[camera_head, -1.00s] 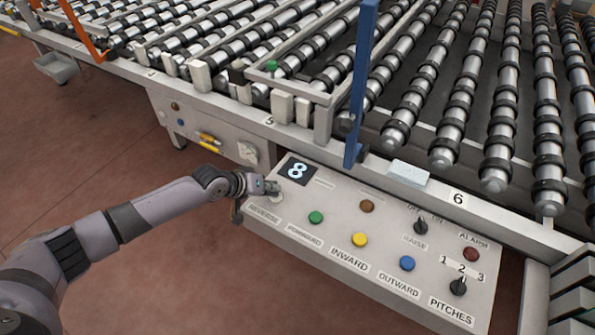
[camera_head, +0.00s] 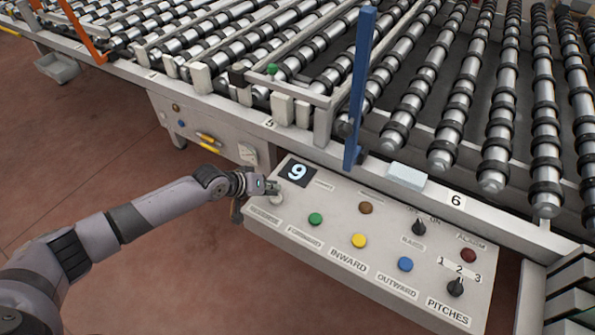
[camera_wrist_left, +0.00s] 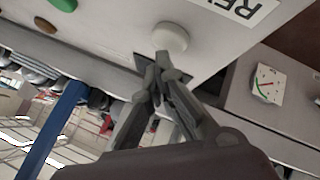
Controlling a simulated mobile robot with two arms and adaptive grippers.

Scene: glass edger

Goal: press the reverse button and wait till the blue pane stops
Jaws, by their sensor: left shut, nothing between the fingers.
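The control panel (camera_head: 335,225) slopes below the roller line. Its white reverse button (camera_head: 277,199) sits at the left end, above a blurred label. My left gripper (camera_head: 271,187) is shut and empty, with its tips at this button. In the left wrist view, the shut fingertips (camera_wrist_left: 163,68) are right beside the white button (camera_wrist_left: 170,37); I cannot tell if they touch it. A narrow blue upright piece (camera_head: 361,90) stands at the front rail; I cannot tell if it is the blue pane seen edge-on. My right gripper is not in view.
Green (camera_head: 315,219), yellow (camera_head: 359,240) and blue (camera_head: 405,264) buttons and a pitches knob (camera_head: 456,287) share the panel. A pale block (camera_head: 406,176) lies on the rail.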

